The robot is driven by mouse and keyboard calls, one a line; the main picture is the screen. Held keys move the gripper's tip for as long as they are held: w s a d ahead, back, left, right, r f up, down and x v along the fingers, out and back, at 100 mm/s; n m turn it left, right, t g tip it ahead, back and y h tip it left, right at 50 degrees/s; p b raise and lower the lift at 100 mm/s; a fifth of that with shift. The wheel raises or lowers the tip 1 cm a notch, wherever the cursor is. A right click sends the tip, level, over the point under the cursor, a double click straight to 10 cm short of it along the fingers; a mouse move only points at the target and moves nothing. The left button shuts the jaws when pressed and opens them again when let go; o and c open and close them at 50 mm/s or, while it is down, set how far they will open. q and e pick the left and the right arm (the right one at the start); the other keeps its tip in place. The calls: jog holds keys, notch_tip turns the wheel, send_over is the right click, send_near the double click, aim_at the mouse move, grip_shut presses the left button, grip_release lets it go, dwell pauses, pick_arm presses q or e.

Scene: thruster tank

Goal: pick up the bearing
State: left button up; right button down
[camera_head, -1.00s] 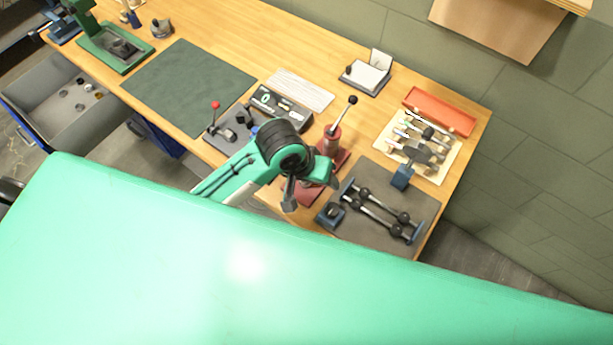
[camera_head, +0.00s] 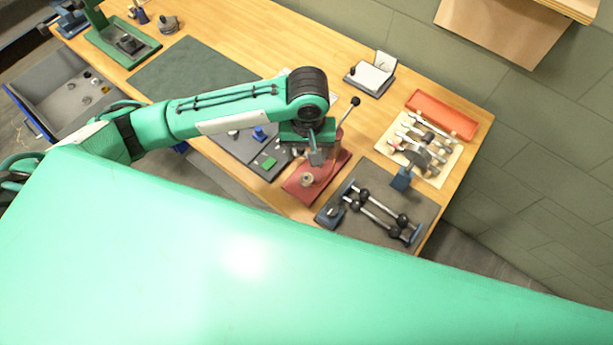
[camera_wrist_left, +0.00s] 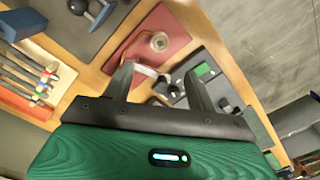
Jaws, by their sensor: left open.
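A small pale metal ring with a dark centre, seemingly the bearing (camera_head: 306,179), sits on the red base plate (camera_head: 291,189) of a lever press. In the left wrist view the ring (camera_wrist_left: 159,41) lies on the red plate (camera_wrist_left: 176,26), beyond my fingertips. My left gripper (camera_head: 316,156) is over the press, a little above and right of the ring in the head view. Its fingers (camera_wrist_left: 157,74) are spread with nothing held between them. Part of the press is hidden behind my left wrist. My right gripper is not in view.
The press lever (camera_head: 347,118) stands close to my left wrist. A grey mat (camera_head: 383,230) holds a rack of black-knobbed bars. A cream tool board (camera_head: 445,165) and an orange tray (camera_head: 441,114) lie further right. The green mat (camera_head: 190,72) is bare.

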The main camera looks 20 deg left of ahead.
pick_arm(q)
jog(key=p, duration=0.1)
send_over(306, 178)
notch_tip(306, 178, down, 6)
jog(key=shift+w+f, duration=0.1)
jog(key=shift+w, duration=0.05)
notch_tip(306, 178, down, 4)
jog(key=shift+r+p, duration=0.1)
jog(key=shift+p, duration=1)
jog(key=shift+f, duration=0.75)
jog(key=c, duration=1.2)
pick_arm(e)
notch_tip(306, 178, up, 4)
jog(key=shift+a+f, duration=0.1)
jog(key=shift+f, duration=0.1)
pick_arm(q)
jog(key=shift+o, duration=0.2)
jog(key=shift+r, duration=0.1)
